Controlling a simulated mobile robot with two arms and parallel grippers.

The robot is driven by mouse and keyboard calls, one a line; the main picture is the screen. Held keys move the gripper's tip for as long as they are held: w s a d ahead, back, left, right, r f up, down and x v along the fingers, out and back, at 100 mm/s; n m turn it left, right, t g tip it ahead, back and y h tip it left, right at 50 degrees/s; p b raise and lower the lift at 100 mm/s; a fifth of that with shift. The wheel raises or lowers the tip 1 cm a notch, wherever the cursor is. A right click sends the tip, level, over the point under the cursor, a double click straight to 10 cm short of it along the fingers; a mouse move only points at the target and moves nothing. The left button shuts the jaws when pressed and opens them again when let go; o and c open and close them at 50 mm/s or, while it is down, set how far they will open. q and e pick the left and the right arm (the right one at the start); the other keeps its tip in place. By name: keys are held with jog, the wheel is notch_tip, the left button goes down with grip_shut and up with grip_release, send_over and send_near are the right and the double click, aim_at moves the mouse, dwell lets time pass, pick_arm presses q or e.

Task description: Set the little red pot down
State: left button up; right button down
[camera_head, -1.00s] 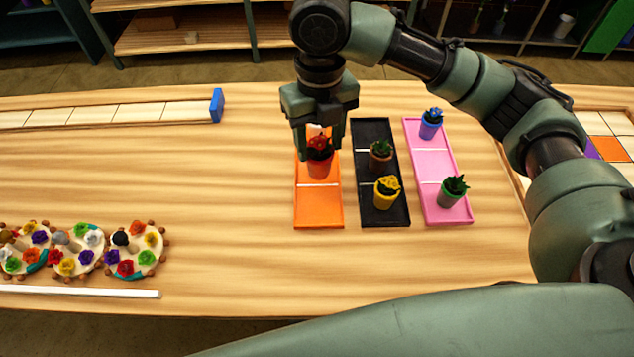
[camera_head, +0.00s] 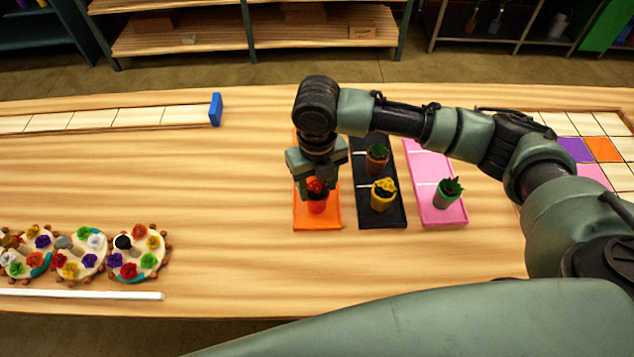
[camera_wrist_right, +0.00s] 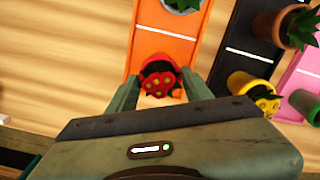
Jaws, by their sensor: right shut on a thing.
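The little red pot (camera_head: 317,206) with a red flower is between the fingers of my right gripper (camera_head: 318,191), which is shut on it. It is over the near compartment of the orange tray (camera_head: 303,223); I cannot tell whether its base touches the tray. In the right wrist view the red pot (camera_wrist_right: 153,62) and its red flower sit between the fingertips (camera_wrist_right: 158,90), over the orange tray (camera_wrist_right: 176,20). A grey pot (camera_wrist_right: 184,7) with green leaves shows at the tray's other end. My left gripper is not in view.
A black tray (camera_head: 361,218) holds a brown pot (camera_head: 377,166) and a yellow pot (camera_head: 381,202). A pink tray (camera_head: 428,170) holds a green pot (camera_head: 445,199). Round flower palettes (camera_head: 140,252) lie at the left. The table between them and the orange tray is clear.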

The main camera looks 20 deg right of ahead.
jog(key=shift+f, duration=0.1)
jog(key=c, duration=0.6)
grip_release()
notch_tip(320, 180, up, 12)
jog(key=shift+r+b, duration=0.15)
jog(key=shift+b, duration=1)
